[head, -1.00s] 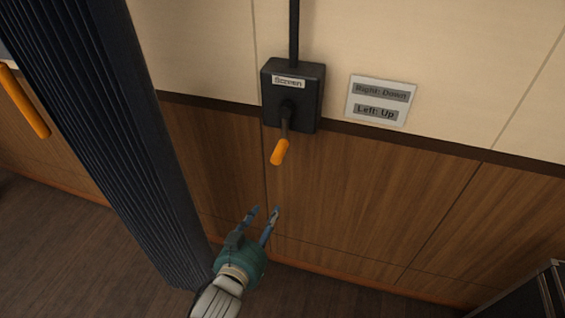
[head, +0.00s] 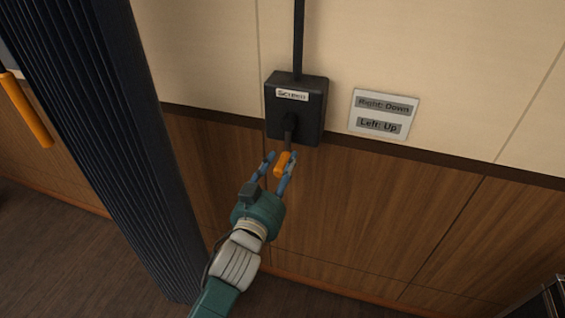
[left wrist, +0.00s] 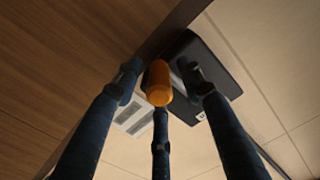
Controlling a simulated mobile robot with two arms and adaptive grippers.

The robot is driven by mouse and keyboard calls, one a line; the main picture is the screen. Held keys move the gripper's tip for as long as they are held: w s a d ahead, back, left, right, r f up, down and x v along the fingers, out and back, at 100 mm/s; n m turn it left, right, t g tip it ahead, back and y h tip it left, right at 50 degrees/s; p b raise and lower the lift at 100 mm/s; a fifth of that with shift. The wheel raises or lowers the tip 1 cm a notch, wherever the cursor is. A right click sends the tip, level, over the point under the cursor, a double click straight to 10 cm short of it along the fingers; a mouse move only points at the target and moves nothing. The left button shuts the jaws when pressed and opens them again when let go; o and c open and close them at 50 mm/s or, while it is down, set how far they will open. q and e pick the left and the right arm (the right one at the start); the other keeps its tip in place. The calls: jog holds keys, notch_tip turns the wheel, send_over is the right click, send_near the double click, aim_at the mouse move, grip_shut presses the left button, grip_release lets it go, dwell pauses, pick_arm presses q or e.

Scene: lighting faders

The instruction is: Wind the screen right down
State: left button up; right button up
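A black box labelled "Screen" (head: 297,112) is on the wall, with a dark crank arm hanging down from its front. The crank ends in an orange handle (head: 282,163). My left gripper (head: 277,170) is open, with its blue fingers on either side of the orange handle. In the left wrist view the orange handle (left wrist: 159,84) sits between the spread fingers, with gaps visible on both sides. A white sign (head: 383,114) right of the box reads "Right: Down" and "Left: Up". The screen itself is not identifiable, and my right gripper is not in view.
A dark ribbed column (head: 95,130) stands at the left. An orange bar (head: 27,112) is at the far left edge. A dark object (head: 545,300) is in the lower right corner. The wood panelling right of the crank is clear.

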pick_arm(q)
jog(key=shift+w+d, duration=0.1)
jog(key=shift+w, duration=0.2)
grip_shut()
